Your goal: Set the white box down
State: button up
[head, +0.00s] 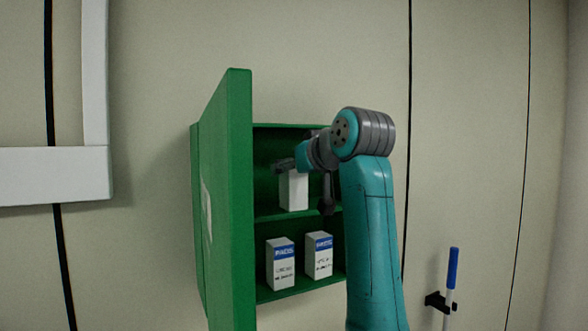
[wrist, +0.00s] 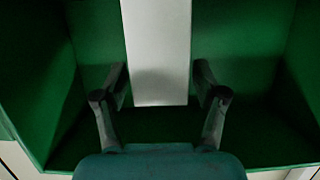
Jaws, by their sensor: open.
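The white box (head: 293,190) stands upright on the upper shelf (head: 272,214) of a green wall cabinet. In the wrist view the white box (wrist: 158,50) rises between the two fingers, with a dark gap showing on each side. My gripper (head: 302,175) is open around the box, inside the cabinet. It also shows in the wrist view (wrist: 160,88), its fingertips apart from the box. My gripper hides part of the box's top in the head view.
The cabinet door (head: 228,200) stands open on the left. Two labelled boxes, a left one (head: 281,265) and a right one (head: 319,256), stand on the lower shelf. A blue-topped stick (head: 452,270) hangs in a black wall clip at right.

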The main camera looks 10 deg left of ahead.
jog(key=shift+r, duration=0.1)
jog(key=shift+s+d+r, duration=0.15)
jog(key=shift+s+d, duration=0.05)
jog(key=shift+s, duration=0.05)
jog(key=v, duration=1.1)
jog(key=shift+s, duration=0.15)
jog(key=shift+d+r, duration=0.1)
